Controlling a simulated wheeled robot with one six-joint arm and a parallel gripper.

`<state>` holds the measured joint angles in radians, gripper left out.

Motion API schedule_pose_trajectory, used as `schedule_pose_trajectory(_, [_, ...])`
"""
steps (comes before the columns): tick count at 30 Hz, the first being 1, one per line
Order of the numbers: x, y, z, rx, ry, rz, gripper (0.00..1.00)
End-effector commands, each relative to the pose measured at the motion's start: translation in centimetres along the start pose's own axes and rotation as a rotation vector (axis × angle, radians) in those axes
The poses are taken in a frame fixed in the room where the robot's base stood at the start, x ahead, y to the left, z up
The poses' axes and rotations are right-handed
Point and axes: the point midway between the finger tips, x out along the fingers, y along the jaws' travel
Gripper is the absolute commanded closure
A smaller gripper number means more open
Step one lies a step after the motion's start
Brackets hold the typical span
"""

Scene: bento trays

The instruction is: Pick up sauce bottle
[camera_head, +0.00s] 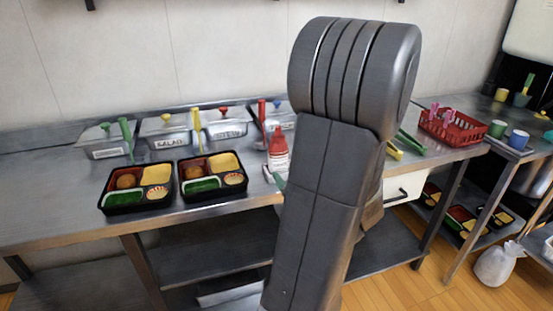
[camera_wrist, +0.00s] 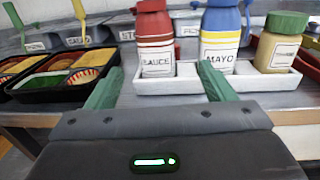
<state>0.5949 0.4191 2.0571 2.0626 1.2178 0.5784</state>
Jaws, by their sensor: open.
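The sauce bottle (camera_wrist: 156,42) is red with a white label reading "SAUCE". It stands upright in a white holder (camera_wrist: 185,85) in the wrist view. In the head view the red bottle (camera_head: 278,150) stands on the counter, just left of my arm, which hides part of the holder. My gripper (camera_wrist: 158,85) is open, with its two green fingers spread and nothing between them. The fingers point at the holder, the left one left of the sauce bottle and the right one in front of the mayo bottle. A gap remains between the gripper and the bottle.
A blue mayo bottle (camera_wrist: 222,35) and a tan bottle (camera_wrist: 280,45) stand right of the sauce. Two filled bento trays (camera_head: 135,206) (camera_head: 211,193) sit left. Lidded metal containers (camera_head: 165,143) line the back. A red basket (camera_head: 452,130) stands at right.

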Motion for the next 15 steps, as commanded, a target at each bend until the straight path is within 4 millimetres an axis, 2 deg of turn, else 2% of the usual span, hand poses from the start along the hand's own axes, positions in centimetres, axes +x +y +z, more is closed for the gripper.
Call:
schedule_pose_trajectory(9, [5.7,0.3,0.0,-0.002,0.002,0.007,0.24])
schedule_pose_trajectory(15, [7.2,0.3,0.1,-0.003,0.002,0.005,0.24])
